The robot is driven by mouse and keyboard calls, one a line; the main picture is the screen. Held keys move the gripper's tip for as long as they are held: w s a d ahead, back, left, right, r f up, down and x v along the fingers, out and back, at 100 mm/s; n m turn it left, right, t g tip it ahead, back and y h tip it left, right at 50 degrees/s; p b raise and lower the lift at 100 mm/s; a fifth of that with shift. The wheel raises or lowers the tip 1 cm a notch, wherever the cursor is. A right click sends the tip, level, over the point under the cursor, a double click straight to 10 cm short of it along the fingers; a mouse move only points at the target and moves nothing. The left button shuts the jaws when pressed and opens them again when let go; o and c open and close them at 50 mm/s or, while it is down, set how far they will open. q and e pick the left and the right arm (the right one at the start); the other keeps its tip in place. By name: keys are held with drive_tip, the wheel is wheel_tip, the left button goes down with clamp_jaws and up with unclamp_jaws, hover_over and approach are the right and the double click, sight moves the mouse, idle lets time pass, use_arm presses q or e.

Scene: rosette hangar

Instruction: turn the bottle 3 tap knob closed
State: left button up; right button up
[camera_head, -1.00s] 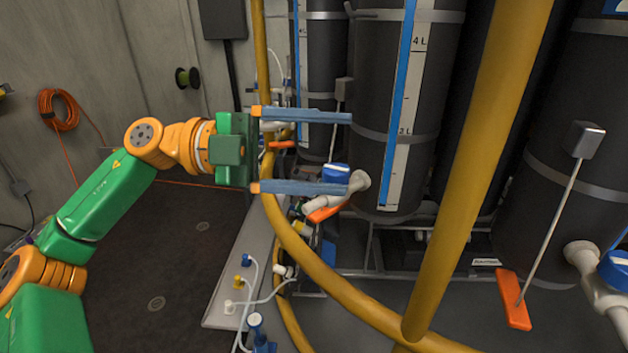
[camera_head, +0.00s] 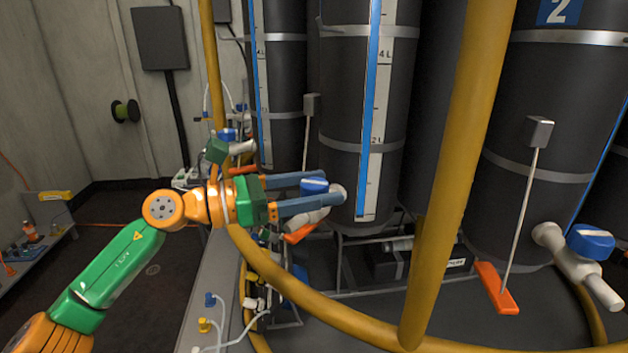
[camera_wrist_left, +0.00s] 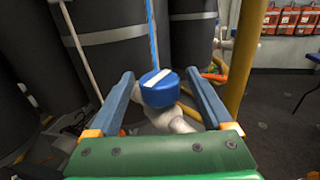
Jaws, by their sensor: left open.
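A blue tap knob (camera_head: 314,186) sits on a pale tap (camera_head: 308,218) low on the dark middle cylinder (camera_head: 342,110). No number shows on this cylinder, so I cannot confirm it is bottle 3. My left gripper (camera_head: 331,186) is open, its two blue-grey fingers reaching toward the cylinder on either side of the knob. In the left wrist view the knob (camera_wrist_left: 160,88) lies between the fingers (camera_wrist_left: 159,76), with a gap visible on each side. A white stripe on it slants slightly up to the right. My right gripper is out of view.
A yellow pipe (camera_head: 456,150) rises in front of the cylinders and a curved yellow rail (camera_head: 330,303) runs below the tap. An orange paddle (camera_head: 299,234) hangs under the tap. Another cylinder (camera_head: 540,110), labelled 2, has its own blue knob (camera_head: 590,241) at right.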

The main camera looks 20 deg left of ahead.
use_arm(q)
clamp_jaws()
drive_tip(key=shift+r+m+g+h, duration=0.15)
drive_tip(key=shift+m+g+h, duration=0.45)
drive_tip(key=shift+g, duration=0.4)
drive_tip(key=shift+w+r+m+g+h+p, duration=0.15)
drive_tip(key=shift+m+g+h+p, duration=0.1)
drive_tip(key=shift+m+g+p, duration=0.25)
drive_tip(key=shift+s+r+m+g+h+p, duration=0.1)
drive_tip(key=shift+m+g+h+p, duration=0.15)
drive_tip(key=shift+m+g+p, duration=0.25)
drive_tip(key=shift+f+m+g+p, duration=0.15)
drive_tip(key=shift+m+g+p, duration=0.25)
drive_tip(key=shift+g+p, duration=0.4)
drive_tip(key=shift+f+g, duration=0.2)
drive_tip(key=shift+g, duration=0.2)
drive_tip(key=shift+h, duration=0.3)
unclamp_jaws()
drive_tip(key=shift+a, duration=0.1)
